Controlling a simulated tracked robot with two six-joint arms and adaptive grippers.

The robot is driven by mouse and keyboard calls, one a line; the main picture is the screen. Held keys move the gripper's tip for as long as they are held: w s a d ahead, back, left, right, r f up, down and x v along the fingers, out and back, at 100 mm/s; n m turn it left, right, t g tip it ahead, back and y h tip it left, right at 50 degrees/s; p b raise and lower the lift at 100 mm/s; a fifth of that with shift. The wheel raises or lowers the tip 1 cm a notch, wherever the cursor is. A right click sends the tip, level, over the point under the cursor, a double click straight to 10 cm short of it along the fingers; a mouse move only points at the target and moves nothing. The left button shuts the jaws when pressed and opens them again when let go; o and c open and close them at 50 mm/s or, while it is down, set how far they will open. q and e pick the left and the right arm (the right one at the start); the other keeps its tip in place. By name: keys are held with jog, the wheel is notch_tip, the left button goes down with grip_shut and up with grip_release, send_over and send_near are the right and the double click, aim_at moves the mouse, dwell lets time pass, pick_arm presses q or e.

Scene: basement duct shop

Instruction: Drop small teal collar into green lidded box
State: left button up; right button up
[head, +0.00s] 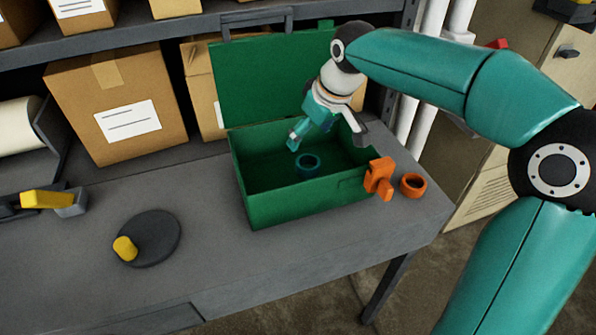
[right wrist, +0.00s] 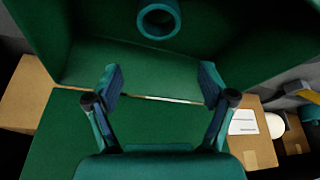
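The green lidded box (head: 300,207) stands on the grey bench with its lid (head: 270,80) raised at the back. The small teal collar (head: 307,166) is inside the box's walls, apart from my gripper. It also shows at the top of the right wrist view (right wrist: 158,19); I cannot tell whether it rests on the box floor. My right gripper (head: 328,134) is over the box, fingers pointing down and spread. Its fingers are apart and empty in the right wrist view (right wrist: 160,79). My left gripper is not in view.
An orange clamp-like piece (head: 379,178) and an orange collar (head: 413,186) are at the box's right side. A dark disc (head: 155,237) with a yellow knob and a yellow-handled tool (head: 46,200) lie at left. Cardboard boxes (head: 118,107) stand behind. The bench front is clear.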

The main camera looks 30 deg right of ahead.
jog(key=shift+r, duration=0.1)
jog(key=v, duration=1.1)
jog(key=shift+s+r, duration=0.2)
jog(key=shift+r, duration=0.1)
